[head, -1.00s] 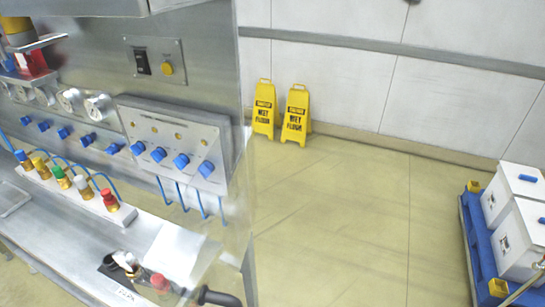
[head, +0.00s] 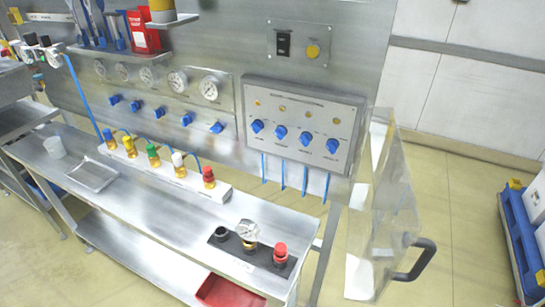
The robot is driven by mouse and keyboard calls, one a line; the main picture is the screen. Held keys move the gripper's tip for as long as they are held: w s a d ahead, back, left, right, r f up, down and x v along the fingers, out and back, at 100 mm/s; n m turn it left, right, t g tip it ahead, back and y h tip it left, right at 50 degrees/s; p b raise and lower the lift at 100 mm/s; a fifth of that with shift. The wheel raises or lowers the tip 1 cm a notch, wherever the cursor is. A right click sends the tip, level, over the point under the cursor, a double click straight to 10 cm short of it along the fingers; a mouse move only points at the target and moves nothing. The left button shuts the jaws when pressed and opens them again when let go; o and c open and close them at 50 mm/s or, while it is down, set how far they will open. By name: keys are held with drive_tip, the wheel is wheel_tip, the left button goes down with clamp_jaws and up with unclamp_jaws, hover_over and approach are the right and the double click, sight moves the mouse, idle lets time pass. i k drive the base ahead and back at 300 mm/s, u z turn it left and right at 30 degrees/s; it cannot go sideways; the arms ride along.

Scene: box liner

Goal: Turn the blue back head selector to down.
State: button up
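A grey control box (head: 300,105) on the upright metal panel carries a row of several blue selector knobs, among them a leftmost one (head: 257,126) and a rightmost one (head: 332,145). The labels are too small to read, so I cannot tell which knob is the back head selector. Their pointer directions are also too small to be sure of. Another row of blue handles (head: 187,119) sits to the left, below the round gauges (head: 178,81). My gripper is not in view.
A clear guard (head: 384,215) with a black handle (head: 416,262) stands out to the right of the control box. A metal bench (head: 130,190) below holds a row of coloured fittings, a dark plate and a tray. A blue pallet (head: 522,240) stands at far right; the floor between is clear.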

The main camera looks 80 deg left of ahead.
sight(332, 145)
drive_tip(key=k, duration=0.8)
drive_tip(key=u, duration=1.25)
drive_tip(key=i, duration=1)
drive_tip(key=z, duration=0.05)
